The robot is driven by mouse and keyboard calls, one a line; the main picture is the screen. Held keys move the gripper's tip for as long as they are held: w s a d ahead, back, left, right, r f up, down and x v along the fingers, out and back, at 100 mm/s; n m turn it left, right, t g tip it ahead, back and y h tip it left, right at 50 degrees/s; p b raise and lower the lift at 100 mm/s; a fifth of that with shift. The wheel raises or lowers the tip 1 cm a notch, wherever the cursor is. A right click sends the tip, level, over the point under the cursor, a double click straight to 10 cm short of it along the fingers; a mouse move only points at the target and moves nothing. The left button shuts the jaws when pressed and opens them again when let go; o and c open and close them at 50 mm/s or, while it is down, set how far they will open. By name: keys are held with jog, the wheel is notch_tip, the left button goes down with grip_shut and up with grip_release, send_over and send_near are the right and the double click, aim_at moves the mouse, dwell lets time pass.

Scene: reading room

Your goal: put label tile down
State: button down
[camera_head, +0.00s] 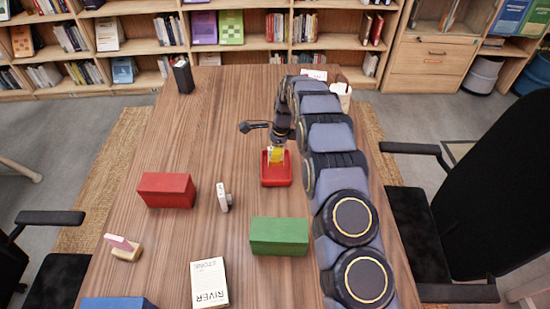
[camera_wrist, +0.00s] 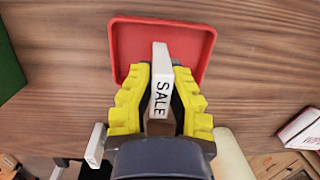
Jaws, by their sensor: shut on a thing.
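The label tile (camera_wrist: 161,92), a white slab marked SALE, stands between the yellow fingers of my gripper (camera_wrist: 160,76) in the wrist view. My gripper is shut on it. The red tray (camera_wrist: 125,42) lies beyond the tile in the wrist view. In the head view my gripper (camera_head: 275,156) is over the red tray (camera_head: 277,183). The tile is hard to make out there. I cannot tell whether the tile touches the tray floor.
A red block (camera_head: 166,190), a green block (camera_head: 279,236), a small white device (camera_head: 223,197) and a white book (camera_head: 209,283) lie on the wooden table (camera_head: 215,130). A black holder (camera_head: 183,76) stands at the far left. Clear tabletop lies left of the tray.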

notch_tip(320, 180, down, 2)
jog(key=shift+s+f, duration=0.1)
jog(key=shift+f, duration=0.1)
jog(key=c, duration=1.2)
grip_release()
jog(key=shift+f, duration=0.1)
jog(key=shift+o, duration=0.2)
